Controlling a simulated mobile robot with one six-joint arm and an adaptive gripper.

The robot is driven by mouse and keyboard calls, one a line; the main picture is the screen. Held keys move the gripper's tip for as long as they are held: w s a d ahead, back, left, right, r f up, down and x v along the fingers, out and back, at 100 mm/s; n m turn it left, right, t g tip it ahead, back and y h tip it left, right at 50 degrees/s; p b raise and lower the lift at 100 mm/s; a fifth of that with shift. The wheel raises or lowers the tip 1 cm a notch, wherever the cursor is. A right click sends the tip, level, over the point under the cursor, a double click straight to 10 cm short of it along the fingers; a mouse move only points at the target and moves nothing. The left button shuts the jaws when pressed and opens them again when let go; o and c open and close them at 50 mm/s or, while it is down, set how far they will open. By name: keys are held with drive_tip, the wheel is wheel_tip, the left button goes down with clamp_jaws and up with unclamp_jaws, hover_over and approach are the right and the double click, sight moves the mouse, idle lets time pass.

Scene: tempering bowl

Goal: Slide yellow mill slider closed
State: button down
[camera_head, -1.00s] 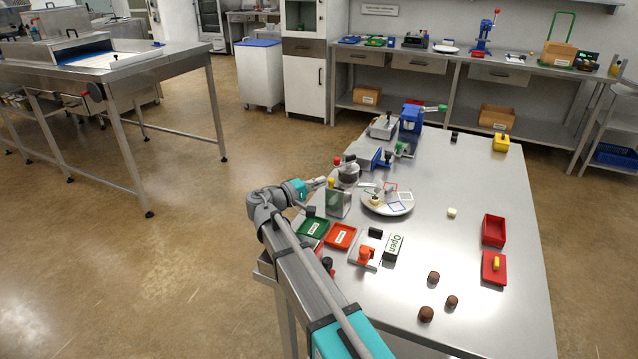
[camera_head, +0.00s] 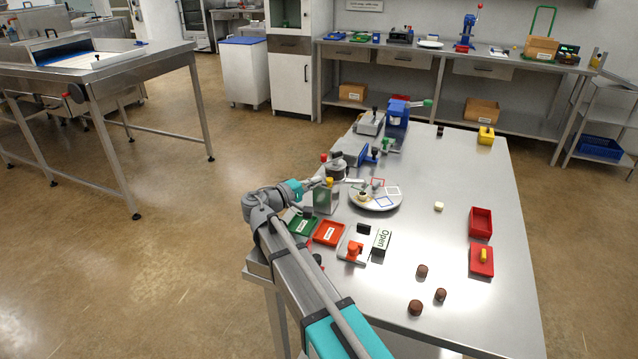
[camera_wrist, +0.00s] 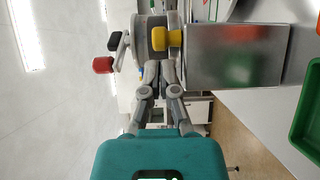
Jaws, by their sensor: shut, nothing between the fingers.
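The yellow mill slider knob (camera_wrist: 173,38) is just above my fingertips in the wrist view, at the left edge of an upright grey metal plate (camera_wrist: 235,55). The knob also shows in the head view (camera_head: 329,181), at the top of the plate. The round grey mill body (camera_wrist: 149,33) is behind and left of the knob. My gripper (camera_wrist: 160,66) is shut and empty. Its tips are at or very near the knob; I cannot tell whether they touch. In the head view my gripper (camera_head: 317,183) is small and partly merges with the mill.
A red knob (camera_wrist: 103,65) and a black knob (camera_wrist: 114,41) stick out left of the mill. A white plate (camera_head: 373,205) is right of it. A green tray (camera_head: 303,224) and an orange-red tray (camera_head: 329,233) lie in front.

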drive_tip(key=w+a+v, duration=0.1)
drive_tip(key=v, duration=1.1)
drive_tip(key=shift+w+a, duration=0.2)
